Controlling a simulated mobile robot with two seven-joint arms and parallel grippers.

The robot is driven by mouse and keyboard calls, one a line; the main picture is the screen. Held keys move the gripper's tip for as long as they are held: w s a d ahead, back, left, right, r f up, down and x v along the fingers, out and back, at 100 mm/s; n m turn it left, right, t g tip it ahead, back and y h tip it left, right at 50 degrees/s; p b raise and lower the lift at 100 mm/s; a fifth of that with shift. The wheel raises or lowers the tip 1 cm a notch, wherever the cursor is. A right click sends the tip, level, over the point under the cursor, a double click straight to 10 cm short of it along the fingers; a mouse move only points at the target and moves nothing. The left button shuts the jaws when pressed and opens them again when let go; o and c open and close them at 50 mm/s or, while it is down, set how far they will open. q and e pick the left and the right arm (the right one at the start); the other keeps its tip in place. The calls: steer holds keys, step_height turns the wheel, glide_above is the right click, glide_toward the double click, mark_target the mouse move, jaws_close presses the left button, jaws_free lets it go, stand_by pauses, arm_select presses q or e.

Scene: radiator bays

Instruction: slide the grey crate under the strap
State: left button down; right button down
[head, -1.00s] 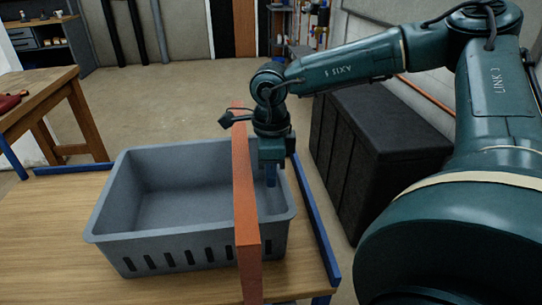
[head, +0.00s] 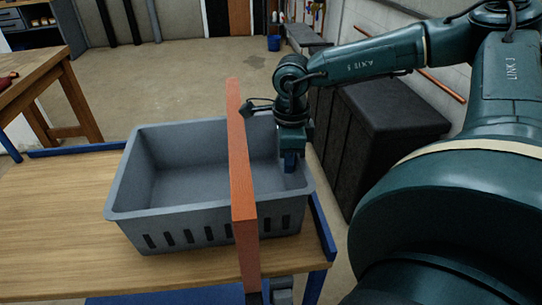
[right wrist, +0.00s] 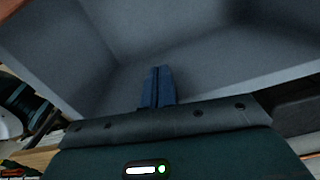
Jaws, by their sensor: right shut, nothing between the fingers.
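The grey crate (head: 140,215) stands upright on the wooden table, with slots along its near side. The orange-red strap (head: 241,165) runs from back to front over the crate, right of its middle. Most of the crate is left of the strap, and its right end is past it. My right gripper (head: 290,164) is shut and empty, with its fingers down inside the crate's right end. In the right wrist view its blue fingers (right wrist: 157,86) are together in front of the crate's inner walls (right wrist: 215,65). I cannot tell whether they touch a wall. My left gripper is out of view.
The wooden table (head: 55,215) has blue edge rails and free room left of the crate. The crate's right end is close to the right rail (head: 323,228). A black chest (head: 385,140) stands on the floor beyond it. Another wooden table (head: 60,80) is at the upper left.

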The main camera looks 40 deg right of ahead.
steer(key=shift+s+d+r+p, duration=0.1)
steer(key=shift+s+d+p, duration=0.2)
steer(key=shift+s+d, duration=0.75)
